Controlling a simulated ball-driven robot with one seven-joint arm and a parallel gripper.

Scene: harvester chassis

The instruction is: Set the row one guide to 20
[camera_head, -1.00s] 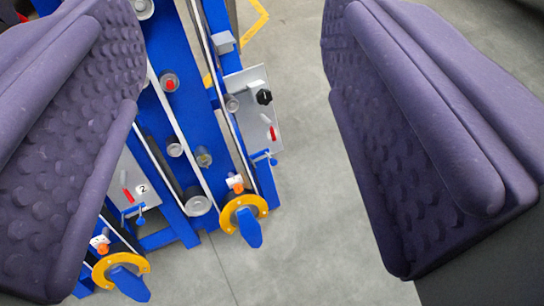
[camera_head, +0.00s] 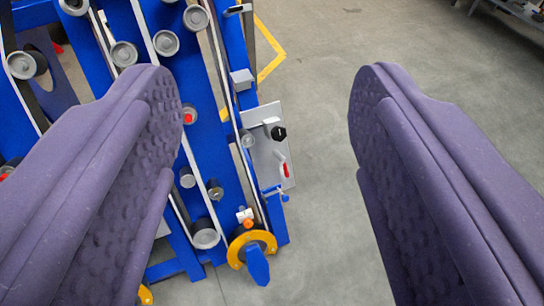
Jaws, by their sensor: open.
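My gripper (camera_head: 268,85) is open and empty, with two large purple padded fingers at the left and right of the view. Between them, in the distance, is a blue harvester frame (camera_head: 205,125). A grey plate (camera_head: 262,158) on its right side carries a black knob (camera_head: 278,132) and a red lever (camera_head: 285,170). Below it are a small blue handle (camera_head: 277,193), a white-and-orange tag (camera_head: 246,217) and a yellow curved piece (camera_head: 240,246) with a blue tongue (camera_head: 257,266). I cannot read any row number or scale. The left finger hides part of the frame.
Several grey rollers, one of them at the upper left (camera_head: 124,54), sit along the frame. Grey concrete floor (camera_head: 325,130) lies clear to the right of it. A yellow floor line (camera_head: 268,45) runs behind. A dark rack (camera_head: 510,10) stands at the far upper right.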

